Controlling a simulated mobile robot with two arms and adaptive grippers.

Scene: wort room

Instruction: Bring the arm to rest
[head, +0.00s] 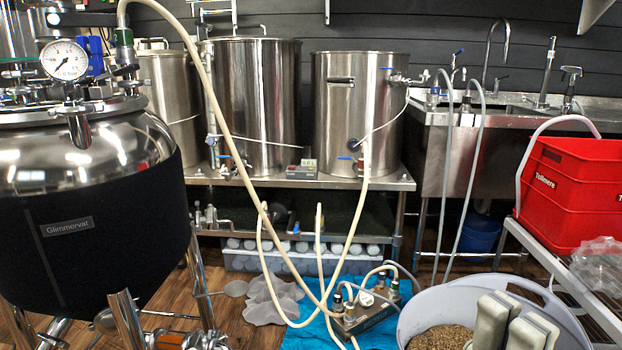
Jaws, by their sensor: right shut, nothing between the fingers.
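My right gripper (512,320) shows at the bottom right edge as two pale grey-beige finger blocks. It is shut and holds nothing. In the picture it overlaps a large white tub (425,313) of brown grain (440,338). I cannot tell its height above the grain. The rest of the right arm is cut off by the frame's lower edge. My left gripper is not in view.
A steel vessel with a black jacket (95,235) stands close at left. A pump (368,315) on a blue cloth (305,335) has beige hoses (240,150) running up. A red crate (575,190) sits on a rack (560,268) at right. Steel pots (258,100) stand behind.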

